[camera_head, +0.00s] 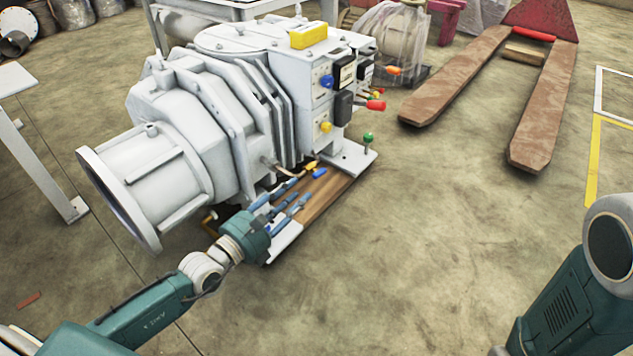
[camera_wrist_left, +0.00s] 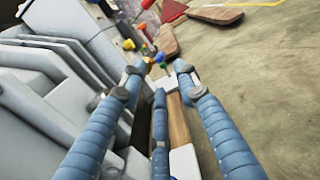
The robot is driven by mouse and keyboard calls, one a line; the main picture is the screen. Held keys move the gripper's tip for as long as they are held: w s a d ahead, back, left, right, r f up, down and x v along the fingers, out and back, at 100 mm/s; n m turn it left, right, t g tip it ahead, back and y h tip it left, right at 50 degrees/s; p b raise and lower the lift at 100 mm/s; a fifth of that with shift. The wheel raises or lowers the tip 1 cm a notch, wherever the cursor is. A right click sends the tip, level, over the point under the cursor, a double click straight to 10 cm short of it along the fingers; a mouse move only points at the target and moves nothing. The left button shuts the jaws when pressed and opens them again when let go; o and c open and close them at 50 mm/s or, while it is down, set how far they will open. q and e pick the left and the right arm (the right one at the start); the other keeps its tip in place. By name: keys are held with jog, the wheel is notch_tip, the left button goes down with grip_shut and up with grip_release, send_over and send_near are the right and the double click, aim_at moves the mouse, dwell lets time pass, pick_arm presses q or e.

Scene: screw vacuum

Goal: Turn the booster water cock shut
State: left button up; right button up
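The big pale grey screw vacuum machine (camera_head: 220,110) stands left of centre, with several coloured handles on its front side. Low by its base are a small yellow handle (camera_head: 310,166) and a blue one (camera_head: 320,173). I cannot tell which handle is the booster water cock. My left gripper (camera_head: 302,189) is open beside the lower side of the machine, its blue fingers pointing towards the low yellow and blue handles. My right gripper is out of view.
A red handle (camera_head: 376,105), a yellow knob (camera_head: 325,127) and a green knob (camera_head: 368,137) stick out near the machine's front corner. A pallet truck with brown forks (camera_head: 455,75) stands behind right. The floor (camera_head: 420,220) right of the machine is clear.

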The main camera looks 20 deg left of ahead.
aim_at(314, 178)
pick_arm(q)
jog(key=b+x, duration=0.3)
jog(key=x, duration=0.5)
jog(key=shift+c, duration=0.5)
jog(key=shift+s, duration=0.1)
grip_shut()
